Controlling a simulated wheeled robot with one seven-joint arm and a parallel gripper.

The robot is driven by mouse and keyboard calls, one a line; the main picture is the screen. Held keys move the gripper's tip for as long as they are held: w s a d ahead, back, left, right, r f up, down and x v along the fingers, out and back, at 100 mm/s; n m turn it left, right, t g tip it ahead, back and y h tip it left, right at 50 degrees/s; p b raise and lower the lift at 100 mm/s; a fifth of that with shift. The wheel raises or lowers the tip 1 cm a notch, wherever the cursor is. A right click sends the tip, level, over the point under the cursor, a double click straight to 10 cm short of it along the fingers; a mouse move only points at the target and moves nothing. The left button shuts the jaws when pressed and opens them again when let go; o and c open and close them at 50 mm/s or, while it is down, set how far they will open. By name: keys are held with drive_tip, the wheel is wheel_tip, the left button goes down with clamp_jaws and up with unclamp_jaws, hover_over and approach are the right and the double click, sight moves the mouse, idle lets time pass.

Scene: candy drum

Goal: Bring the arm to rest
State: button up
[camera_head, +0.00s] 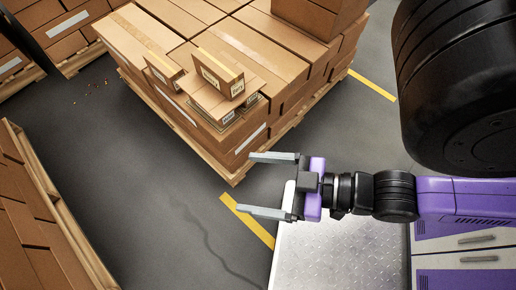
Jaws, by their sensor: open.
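My gripper (262,185) is in the middle of the view, with its two grey fingers spread apart and pointing left. Nothing is between the fingers. My purple and black arm reaches in from the right, and the gripper sits at the left edge of a silver tread-plate surface, over the dark floor. The near corner of a pallet of cardboard boxes (239,143) is just beyond the gripper in the picture; I cannot tell the exact distance.
Small boxes (218,73) stand on top of the stack. The wooden pallet (230,176) rests on the floor. Another loaded pallet (62,222) is at the left, and more boxes are at the upper left. Grey floor (150,190) between them is clear. Yellow lines (372,85) mark the floor.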

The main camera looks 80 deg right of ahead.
drive_tip(key=shift+s+a+r, duration=0.1)
drive_tip(key=shift+r, duration=0.05)
wheel_tip(320, 180, up, 6)
drive_tip(key=p, duration=0.6)
idle(0.7)
